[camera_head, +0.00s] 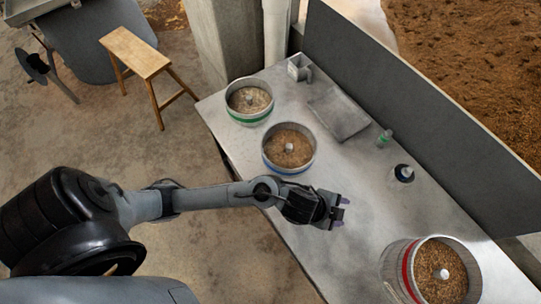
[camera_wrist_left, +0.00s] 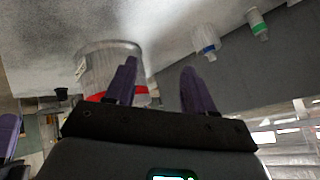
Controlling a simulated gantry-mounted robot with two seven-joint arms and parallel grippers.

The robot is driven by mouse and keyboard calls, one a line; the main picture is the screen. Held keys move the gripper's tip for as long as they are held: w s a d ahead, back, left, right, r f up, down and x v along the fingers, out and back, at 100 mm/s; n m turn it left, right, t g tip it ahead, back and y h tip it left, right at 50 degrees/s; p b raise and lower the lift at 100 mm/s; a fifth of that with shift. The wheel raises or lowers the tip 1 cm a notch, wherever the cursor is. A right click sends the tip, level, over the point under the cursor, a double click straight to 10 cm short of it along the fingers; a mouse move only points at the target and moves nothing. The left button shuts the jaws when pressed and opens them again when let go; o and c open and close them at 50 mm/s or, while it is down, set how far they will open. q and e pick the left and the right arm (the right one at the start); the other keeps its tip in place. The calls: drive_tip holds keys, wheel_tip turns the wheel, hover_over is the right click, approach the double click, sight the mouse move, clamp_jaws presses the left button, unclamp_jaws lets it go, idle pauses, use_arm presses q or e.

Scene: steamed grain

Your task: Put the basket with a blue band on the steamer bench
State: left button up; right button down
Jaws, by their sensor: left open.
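The basket with a blue band (camera_head: 288,148) stands upright on the metal table, filled with brown grain, a pale knob in its middle. A small wooden bench (camera_head: 137,52) stands on the floor at the upper left, beside a large grey vessel. My left gripper (camera_head: 340,212) is open and empty over the table, to the lower right of the blue-banded basket and apart from it. In the left wrist view its purple fingers (camera_wrist_left: 160,85) are spread with nothing between them. A purple piece at that view's left edge looks like part of my right gripper (camera_wrist_left: 8,135).
A green-banded basket (camera_head: 249,101) stands behind the blue-banded one. A red-banded basket (camera_head: 410,270) stands at the near right, also in the wrist view (camera_wrist_left: 110,65). A tray (camera_head: 340,118), a green-capped bottle (camera_head: 384,138) and a blue-marked bottle (camera_head: 404,173) are near the table's back panel.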

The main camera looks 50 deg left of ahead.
use_arm(q)
drive_tip(key=s+a+n+g+y, duration=0.3)
drive_tip(key=s+a+n, duration=0.8)
drive_tip(key=s+a, duration=0.4)
drive_tip(key=a+f+y, duration=0.1)
drive_tip(key=a, duration=0.2)
drive_tip(key=shift+s+g, duration=0.3)
drive_tip(key=shift+s, duration=0.1)
drive_tip(key=shift+r, duration=0.1)
